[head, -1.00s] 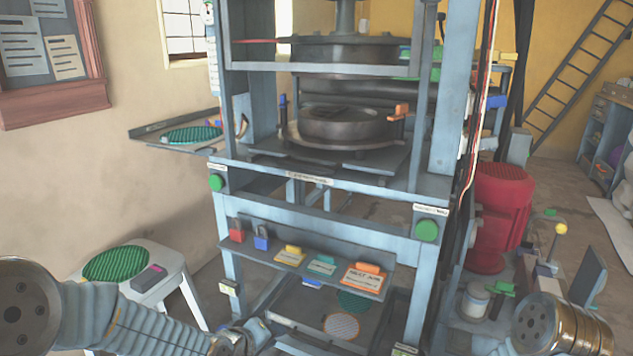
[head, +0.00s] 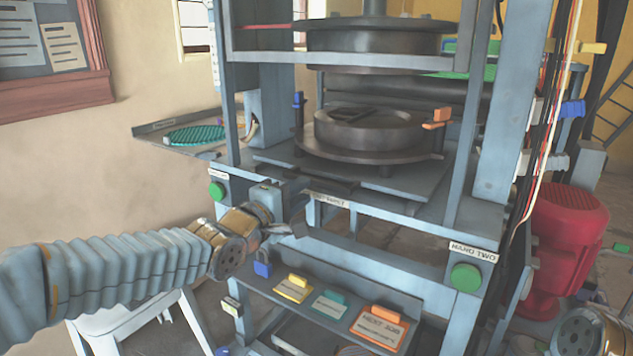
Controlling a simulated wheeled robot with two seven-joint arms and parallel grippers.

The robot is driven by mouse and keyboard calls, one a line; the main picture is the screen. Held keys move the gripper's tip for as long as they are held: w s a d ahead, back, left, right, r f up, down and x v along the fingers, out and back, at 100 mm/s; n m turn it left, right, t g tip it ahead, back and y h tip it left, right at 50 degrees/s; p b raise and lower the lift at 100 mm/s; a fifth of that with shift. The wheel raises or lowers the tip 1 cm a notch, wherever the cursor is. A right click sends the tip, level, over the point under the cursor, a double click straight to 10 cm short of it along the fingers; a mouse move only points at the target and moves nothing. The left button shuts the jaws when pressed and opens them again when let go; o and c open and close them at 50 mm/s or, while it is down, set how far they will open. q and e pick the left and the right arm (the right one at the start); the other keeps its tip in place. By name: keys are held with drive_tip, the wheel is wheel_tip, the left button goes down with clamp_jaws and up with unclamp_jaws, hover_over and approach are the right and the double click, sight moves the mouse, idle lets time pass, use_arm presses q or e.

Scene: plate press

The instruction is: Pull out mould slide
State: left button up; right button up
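The round dark mould (head: 368,130) sits on the mould slide, a flat grey plate (head: 275,155) in the press. An orange handle (head: 437,118) is at the mould's right and a blue one (head: 298,100) at its left. My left gripper (head: 297,216) is at the press's front left, just below the slide's front edge. Its fingers look apart with nothing visible between them; whether they touch the front bar is unclear. My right gripper is out of view; only part of that arm shows at the bottom right.
The press frame has green buttons at left (head: 216,191) and right (head: 466,277). A shelf below holds coloured tags, including a "next job" card (head: 379,328). A red motor (head: 567,240) stands at right. A side tray (head: 152,131) bears a green disc.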

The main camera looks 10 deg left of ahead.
sight(314, 184)
use_arm(q)
drive_tip(key=x, duration=0.6)
clamp_jaws()
